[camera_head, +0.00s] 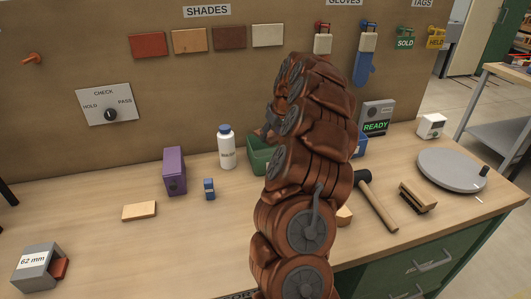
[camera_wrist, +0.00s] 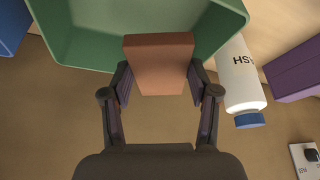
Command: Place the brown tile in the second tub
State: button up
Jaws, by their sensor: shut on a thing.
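The brown tile (camera_wrist: 159,62) is between the two fingers of my gripper (camera_wrist: 160,82) in the wrist view, and the fingers are shut on it. The tile overlaps the rim of the green tub (camera_wrist: 85,50); I cannot tell how high above it the tile is. In the head view the green tub (camera_head: 258,157) is partly behind my arm, and the tile and most of my gripper are hidden. A blue tub (camera_head: 361,146) shows beyond the arm's right side, and its edge fills the wrist view's upper left corner (camera_wrist: 12,25).
A white bottle (camera_head: 226,149) stands close beside the green tub, with a purple box (camera_head: 174,171) and small blue item (camera_head: 209,189) farther left. A hammer (camera_head: 374,200), brush (camera_head: 418,196) and round turntable (camera_head: 452,170) lie right.

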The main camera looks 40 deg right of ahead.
notch_tip(320, 180, down, 9)
jog(key=p, duration=0.2)
jog(key=shift+s+f+p, duration=0.1)
jog(key=shift+f+p, duration=0.05)
jog(key=shift+p, duration=0.25)
jog(key=shift+f, duration=0.15)
jog(key=shift+f, duration=0.2)
jog(key=o, duration=1.3)
jog(key=shift+r, duration=0.1)
